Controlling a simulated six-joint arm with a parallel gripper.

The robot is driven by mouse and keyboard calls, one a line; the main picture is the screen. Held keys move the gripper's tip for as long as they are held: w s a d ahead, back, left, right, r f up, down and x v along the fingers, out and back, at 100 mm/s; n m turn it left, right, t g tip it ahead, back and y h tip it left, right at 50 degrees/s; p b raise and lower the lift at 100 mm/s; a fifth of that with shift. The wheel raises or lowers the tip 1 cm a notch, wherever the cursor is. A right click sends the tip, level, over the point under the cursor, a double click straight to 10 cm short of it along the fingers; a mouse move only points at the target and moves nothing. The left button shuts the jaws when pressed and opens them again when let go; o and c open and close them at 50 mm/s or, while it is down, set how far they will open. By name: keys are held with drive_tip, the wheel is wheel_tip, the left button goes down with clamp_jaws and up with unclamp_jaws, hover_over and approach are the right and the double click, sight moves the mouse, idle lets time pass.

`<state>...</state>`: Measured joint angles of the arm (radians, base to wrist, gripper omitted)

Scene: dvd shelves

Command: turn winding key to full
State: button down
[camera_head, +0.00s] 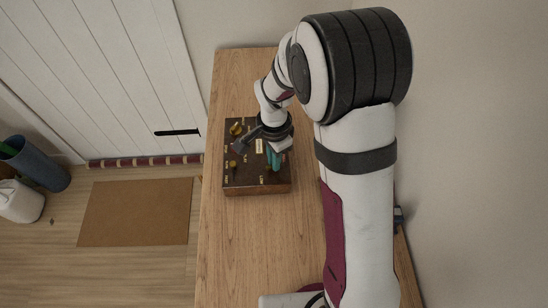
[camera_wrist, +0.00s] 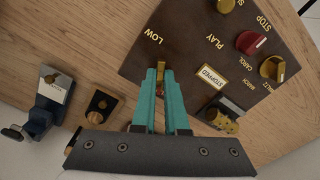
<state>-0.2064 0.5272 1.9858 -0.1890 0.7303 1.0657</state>
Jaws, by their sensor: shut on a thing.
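A dark brown control box (camera_head: 240,182) stands on the wooden table, and its panel also shows in the wrist view (camera_wrist: 190,55). My gripper (camera_wrist: 161,72) has teal fingers, which come together at the panel by the word LOW. They are shut on a small brass piece, the winding key (camera_wrist: 161,90), mostly hidden between them. In the head view my gripper (camera_head: 272,160) is at the right front part of the box. A small plate on the panel reads STOPPED (camera_wrist: 212,76). The key's exact angle cannot be told.
A red knob (camera_wrist: 250,42), a brass selector (camera_wrist: 272,67) and a brass knob (camera_wrist: 225,6) are on the panel. A brass piece (camera_wrist: 222,121) is near the box edge. A blue-grey clamp-like object (camera_wrist: 47,99) and dark bracket (camera_wrist: 100,104) lie at left. The front table (camera_head: 240,240) is clear.

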drive_tip(key=c, duration=0.9)
unclamp_jaws()
drive_tip(key=shift+c, duration=0.2)
drive_tip(key=shift+r, duration=0.1)
wheel_tip(320, 180, up, 16)
drive_tip(key=shift+f, duration=0.2)
drive_tip(key=s+d+n+y, duration=0.1)
drive_tip(key=s+d+n, duration=0.1)
drive_tip(key=s, duration=0.9)
drive_tip(key=s+d+f+n, duration=0.1)
drive_tip(key=s+n, duration=0.3)
drive_tip(key=s, duration=0.8)
drive_tip(key=shift+d+y, duration=0.4)
drive_tip(key=shift+d, duration=0.15)
